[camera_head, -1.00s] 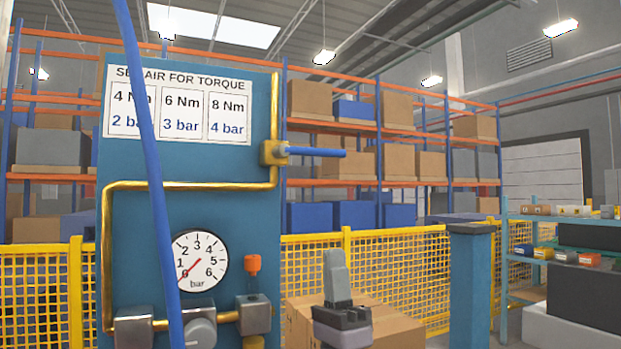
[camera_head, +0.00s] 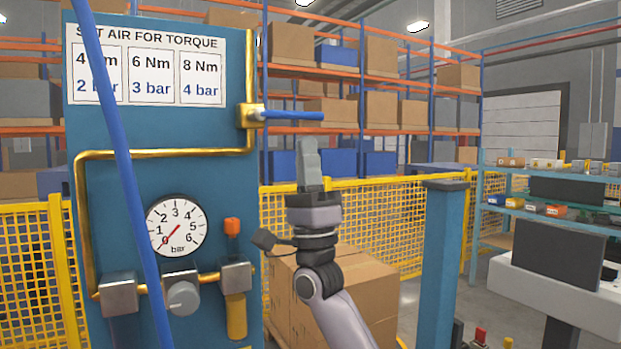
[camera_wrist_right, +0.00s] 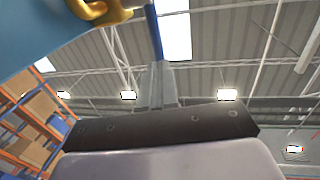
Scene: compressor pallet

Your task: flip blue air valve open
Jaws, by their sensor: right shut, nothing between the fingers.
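The blue valve lever (camera_head: 293,115) sticks out level to the right from a brass valve body (camera_head: 250,115) on the right edge of the blue panel (camera_head: 190,185). My right gripper (camera_head: 308,143) is shut and empty, pointing up a little below the lever's right part, apart from it in the head view. In the right wrist view the shut fingers (camera_wrist_right: 157,72) point up, with the blue lever (camera_wrist_right: 153,32) just beyond their tips and the brass body (camera_wrist_right: 100,10) at upper left. My left gripper is not in view.
A blue hose (camera_head: 125,170) hangs across the panel. A pressure gauge (camera_head: 177,226) reads near zero above a grey knob (camera_head: 183,297). A blue post (camera_head: 440,260) and yellow mesh fence (camera_head: 395,215) stand to the right; cardboard boxes (camera_head: 365,285) lie behind my right arm.

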